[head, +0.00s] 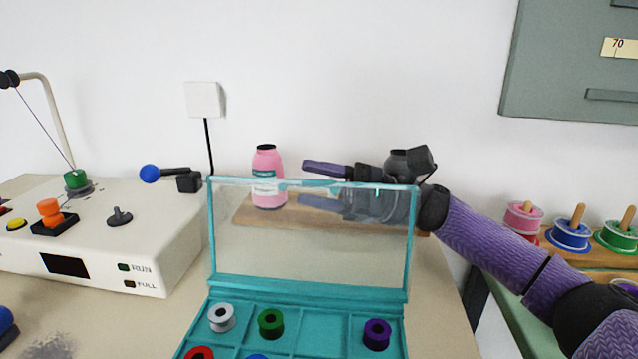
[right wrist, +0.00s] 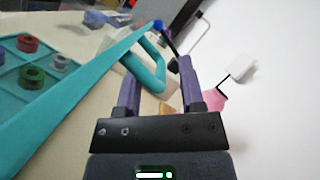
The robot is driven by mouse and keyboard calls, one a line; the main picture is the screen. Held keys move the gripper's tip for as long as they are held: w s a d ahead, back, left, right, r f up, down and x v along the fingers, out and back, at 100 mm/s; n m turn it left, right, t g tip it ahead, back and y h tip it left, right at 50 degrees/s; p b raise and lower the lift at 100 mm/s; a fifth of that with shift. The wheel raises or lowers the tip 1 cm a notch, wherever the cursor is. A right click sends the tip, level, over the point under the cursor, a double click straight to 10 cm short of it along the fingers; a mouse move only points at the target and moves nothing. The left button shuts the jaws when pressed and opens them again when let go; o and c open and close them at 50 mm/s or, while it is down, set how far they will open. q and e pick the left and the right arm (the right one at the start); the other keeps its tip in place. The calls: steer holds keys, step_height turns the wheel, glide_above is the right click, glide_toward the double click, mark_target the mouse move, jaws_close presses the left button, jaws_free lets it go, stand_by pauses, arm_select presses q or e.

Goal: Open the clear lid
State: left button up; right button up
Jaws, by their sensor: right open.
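The clear lid (head: 310,240), a see-through pane with a teal frame, stands roughly upright at the back of the teal box (head: 298,318) in the head view. The box's compartments lie uncovered, with bobbins inside. My right gripper (head: 306,182) is open at the lid's top edge, fingers pointing left; the lower finger shows through the pane. In the right wrist view, the teal lid edge (right wrist: 95,75) runs diagonally, and a teal handle-like loop (right wrist: 155,68) appears in line with the gap between the right fingers (right wrist: 158,80). Contact cannot be told. My left gripper is not in view.
A pink bottle (head: 267,160) stands on a wooden board behind the lid. A white winding machine (head: 100,250) is at left. Spools (head: 570,235) on pegs stand at right. A grey cabinet (head: 570,60) hangs at upper right.

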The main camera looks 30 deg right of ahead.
jaws_close()
stand_by(0.5)
stand_by(0.8)
